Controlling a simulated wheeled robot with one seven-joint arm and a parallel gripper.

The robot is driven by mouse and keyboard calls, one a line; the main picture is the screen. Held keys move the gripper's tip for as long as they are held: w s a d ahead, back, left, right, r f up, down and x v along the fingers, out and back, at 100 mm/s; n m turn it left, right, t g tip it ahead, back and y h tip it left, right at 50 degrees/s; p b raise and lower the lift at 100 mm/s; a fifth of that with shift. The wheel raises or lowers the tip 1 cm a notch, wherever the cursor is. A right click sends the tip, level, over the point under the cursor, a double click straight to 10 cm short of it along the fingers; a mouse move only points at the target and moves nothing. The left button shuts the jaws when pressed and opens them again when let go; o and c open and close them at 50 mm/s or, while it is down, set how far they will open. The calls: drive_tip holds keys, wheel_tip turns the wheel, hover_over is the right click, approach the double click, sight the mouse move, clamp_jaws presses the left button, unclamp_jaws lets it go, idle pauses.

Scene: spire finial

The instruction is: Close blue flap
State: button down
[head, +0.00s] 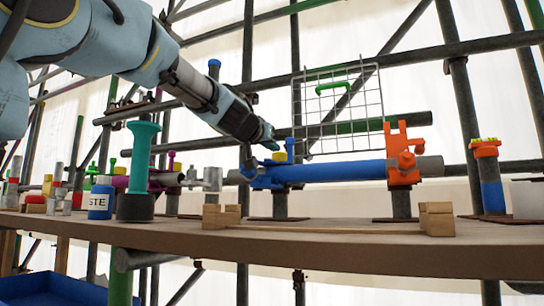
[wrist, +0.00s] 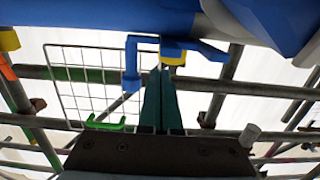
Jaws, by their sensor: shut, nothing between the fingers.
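A blue clamp (head: 264,178) sits at the left end of a horizontal blue tube (head: 335,171). An upright blue piece (head: 290,147) and a yellow part (head: 279,157) stand on top of it. In the wrist view the blue L-shaped piece (wrist: 131,68), the yellow part (wrist: 173,57) and a blue wing-like piece (wrist: 208,50) lie just beyond the fingertips. I cannot tell for sure which piece is the flap. My gripper (head: 269,140) is shut and empty, just above the clamp; its fingers also show in the wrist view (wrist: 162,78). Contact is unclear.
An orange clamp (head: 402,160) holds the tube's right end. A wire mesh panel (head: 338,108) with a green handle (head: 333,87) hangs behind. A wooden plank (head: 300,240) runs below, with a teal post (head: 141,165) and a blue jar (head: 101,201) at left. Scaffold poles surround everything.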

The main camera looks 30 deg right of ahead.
drive_tip(key=shift+s+a+f+b, duration=0.1)
drive_tip(key=shift+f+b, duration=0.3)
drive_tip(key=shift+b, duration=1.05)
drive_tip(key=shift+f+b, duration=0.2)
drive_tip(key=shift+b, duration=0.4)
drive_tip(key=shift+s+a+f+b, duration=0.15)
drive_tip(key=shift+f+b, duration=0.15)
drive_tip(key=shift+b, duration=0.65)
drive_tip(key=shift+f+b, duration=0.2)
drive_tip(key=shift+b, duration=0.35)
drive_tip(key=shift+s+a+f+b, duration=0.15)
drive_tip(key=shift+f+b, duration=0.35)
drive_tip(key=shift+b, duration=0.3)
drive_tip(key=shift+f, duration=0.4)
wheel_tip(320, 180, up, 5)
drive_tip(key=p, duration=0.4)
drive_tip(key=s+a+f+b, duration=0.3)
drive_tip(key=s+a+b, duration=0.1)
drive_tip(key=s+a, duration=0.2)
drive_tip(key=shift+a+f, duration=0.2)
drive_tip(key=shift+a, duration=0.6)
